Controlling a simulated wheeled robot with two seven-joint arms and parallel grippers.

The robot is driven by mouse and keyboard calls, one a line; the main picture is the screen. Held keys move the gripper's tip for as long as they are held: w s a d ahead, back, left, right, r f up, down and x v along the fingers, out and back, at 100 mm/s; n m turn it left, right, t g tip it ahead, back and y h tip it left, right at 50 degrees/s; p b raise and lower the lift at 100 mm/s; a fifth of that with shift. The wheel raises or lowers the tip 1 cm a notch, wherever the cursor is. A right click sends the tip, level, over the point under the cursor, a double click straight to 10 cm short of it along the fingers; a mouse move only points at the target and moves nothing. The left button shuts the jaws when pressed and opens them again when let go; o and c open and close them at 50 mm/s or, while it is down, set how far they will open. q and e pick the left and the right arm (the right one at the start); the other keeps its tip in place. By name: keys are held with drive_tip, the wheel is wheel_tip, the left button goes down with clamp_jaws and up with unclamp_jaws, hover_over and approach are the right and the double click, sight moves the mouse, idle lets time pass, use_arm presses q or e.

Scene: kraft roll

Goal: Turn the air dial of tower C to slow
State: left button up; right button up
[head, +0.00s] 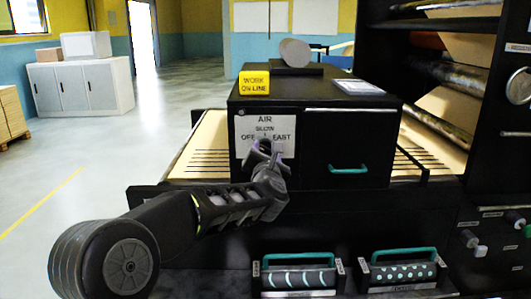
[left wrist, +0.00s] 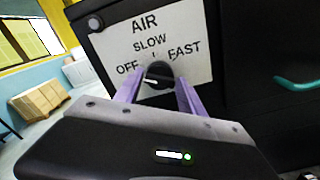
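The air dial is a black round knob (left wrist: 158,74) on a white plate (left wrist: 190,50) marked AIR, SLOW, OFF and FAST. A white mark shows on the knob's lower left side, away from SLOW above. My left gripper (left wrist: 159,84) has its two purple fingers on either side of the knob, with small gaps seeming to show. In the head view the left gripper (head: 266,150) is in front of the plate (head: 283,125) on the black cabinet (head: 345,125) and hides most of the dial. No tower letter is readable. My right gripper is not in view.
A yellow WORK ON LINE sign (head: 254,83) stands on the cabinet top. A teal handle (head: 349,170) is right of the plate. Two teal-handled rollers (head: 298,278) lie in front, below. Dark shelving with rolls (head: 450,75) rises at right. Open floor is at left.

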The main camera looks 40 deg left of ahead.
use_arm(q)
clamp_jaws()
drive_tip(key=shift+m, duration=0.4)
drive_tip(key=shift+m+b, duration=0.45)
drive_tip(key=shift+m, duration=0.45)
drive_tip(key=m, duration=0.2)
drive_tip(key=shift+m, duration=0.3)
drive_tip(key=m, duration=0.3)
drive_tip(key=shift+m, duration=0.3)
drive_tip(key=shift+m+p, duration=0.45)
drive_tip(key=shift+m, duration=1.05)
